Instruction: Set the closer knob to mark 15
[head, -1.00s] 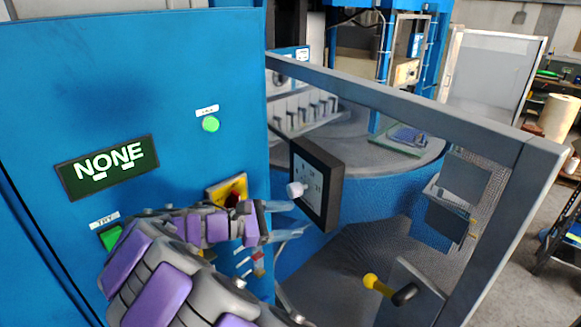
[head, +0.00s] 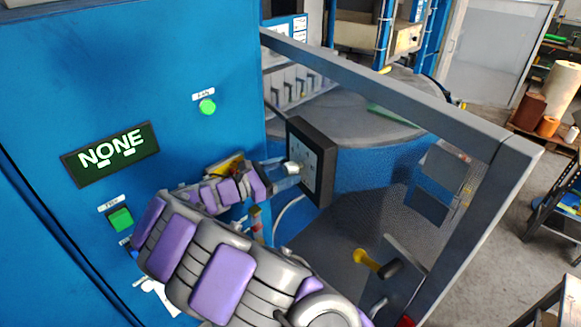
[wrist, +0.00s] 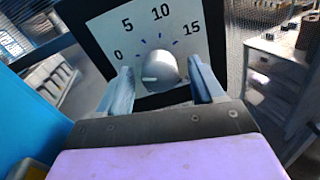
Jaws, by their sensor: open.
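The knob (wrist: 160,70) is a round, pale grey cap on a white dial face (wrist: 118,42) printed 0, 5, 10 and 15. In the wrist view a light line on the knob points left, roughly toward the 0 side. In the head view the knob (head: 292,169) sticks out of the dark-framed dial box (head: 325,150), partly hidden by my fingers. My gripper (wrist: 161,76) is open, with one finger on each side of the knob. I cannot tell whether either finger touches it. My gripper also shows in the head view (head: 284,172).
A blue cabinet (head: 200,50) with a NONE display (head: 110,155) and green buttons (head: 120,218) stands left of my arm. A grey frame (head: 400,90) with mesh runs behind and right of the dial. A yellow-stemmed handle (head: 368,260) with a dark knob sits low right.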

